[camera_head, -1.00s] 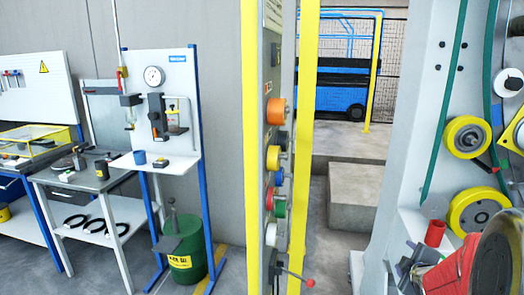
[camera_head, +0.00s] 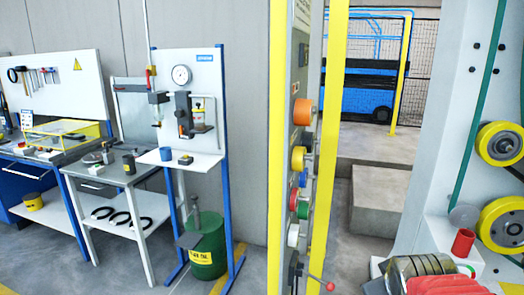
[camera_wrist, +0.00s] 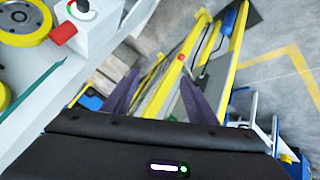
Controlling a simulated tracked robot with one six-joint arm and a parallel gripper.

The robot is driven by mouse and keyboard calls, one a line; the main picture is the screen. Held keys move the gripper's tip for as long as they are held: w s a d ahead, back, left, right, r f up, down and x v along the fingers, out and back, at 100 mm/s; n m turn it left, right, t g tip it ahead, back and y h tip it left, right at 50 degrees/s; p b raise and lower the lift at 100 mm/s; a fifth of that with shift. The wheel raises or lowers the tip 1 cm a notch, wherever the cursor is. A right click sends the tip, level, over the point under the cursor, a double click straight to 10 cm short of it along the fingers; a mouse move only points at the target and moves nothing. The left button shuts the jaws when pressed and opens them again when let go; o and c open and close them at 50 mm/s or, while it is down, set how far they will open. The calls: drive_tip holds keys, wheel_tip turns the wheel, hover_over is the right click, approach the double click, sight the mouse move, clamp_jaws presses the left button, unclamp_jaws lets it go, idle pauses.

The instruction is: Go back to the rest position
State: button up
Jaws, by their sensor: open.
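My gripper (camera_wrist: 160,78) shows in the wrist view with its two dark purple fingers spread apart. Nothing is visible between the fingers. Behind them are the yellow-edged control post (camera_wrist: 172,70) and the floor, apart from the fingers. In the head view, part of my red and dark arm shows at the bottom right edge; the gripper fingers cannot be made out there.
The control post (camera_head: 276,150) with coloured knobs stands mid-view. A gauge stand (camera_head: 210,120), workbench (camera_head: 120,178) and green drum (camera_head: 207,250) are at left. Grey floor lies in front.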

drive_tip(key=s+a+m+g+y, duration=0.2)
drive_tip(key=s+a+m, duration=0.1)
drive_tip(key=s+a, duration=0.8)
drive_tip(key=shift+s+a+r+y, duration=0.25)
drive_tip(key=shift+s+y, duration=0.15)
drive_tip(key=shift+s, duration=0.85)
